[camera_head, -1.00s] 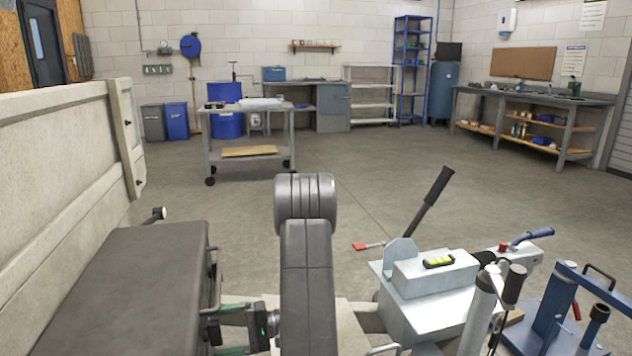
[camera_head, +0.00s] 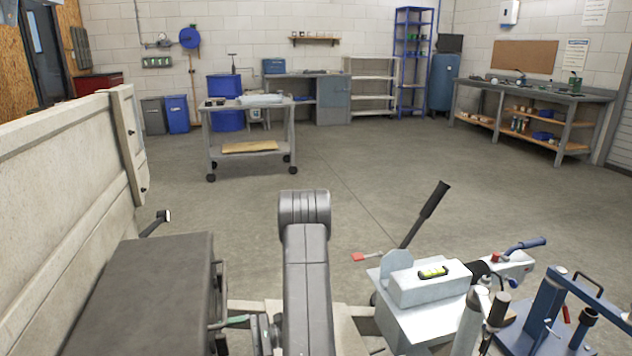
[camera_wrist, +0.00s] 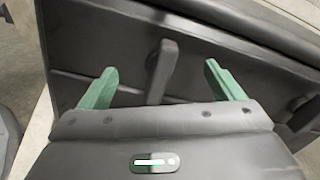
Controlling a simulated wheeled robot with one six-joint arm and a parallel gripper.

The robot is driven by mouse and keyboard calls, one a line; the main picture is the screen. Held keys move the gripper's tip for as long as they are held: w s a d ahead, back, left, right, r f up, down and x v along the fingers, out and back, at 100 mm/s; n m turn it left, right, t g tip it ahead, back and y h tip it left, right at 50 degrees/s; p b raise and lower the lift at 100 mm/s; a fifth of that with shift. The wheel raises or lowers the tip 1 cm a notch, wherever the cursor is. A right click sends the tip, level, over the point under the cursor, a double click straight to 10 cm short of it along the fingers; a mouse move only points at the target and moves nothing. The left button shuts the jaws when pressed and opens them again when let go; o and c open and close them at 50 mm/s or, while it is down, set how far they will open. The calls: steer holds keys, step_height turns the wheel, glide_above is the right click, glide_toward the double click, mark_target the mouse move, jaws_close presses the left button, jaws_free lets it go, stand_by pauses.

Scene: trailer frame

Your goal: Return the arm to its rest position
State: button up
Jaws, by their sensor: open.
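My gripper (camera_wrist: 157,85) shows in the wrist view with its two green fingers spread apart and nothing between the tips. A dark grey panel with a grey handle-like bar (camera_wrist: 162,72) lies just beyond the fingers; I cannot tell whether they touch it. In the head view my arm rises at the lower middle, and my gripper (camera_head: 240,322) shows in part at its left, beside the dark grey box (camera_head: 140,300). Part of my gripper is hidden behind my arm.
A beige trailer side wall (camera_head: 65,175) stands at the left. At the right are a light grey machine (camera_head: 425,290) with a black lever (camera_head: 427,212) and a blue metal stand (camera_head: 550,320). A wheeled cart (camera_head: 250,130) stands farther back. The floor between is clear.

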steer(key=m+p, duration=0.2)
steer(key=m, duration=0.2)
steer(key=shift+p, duration=0.35)
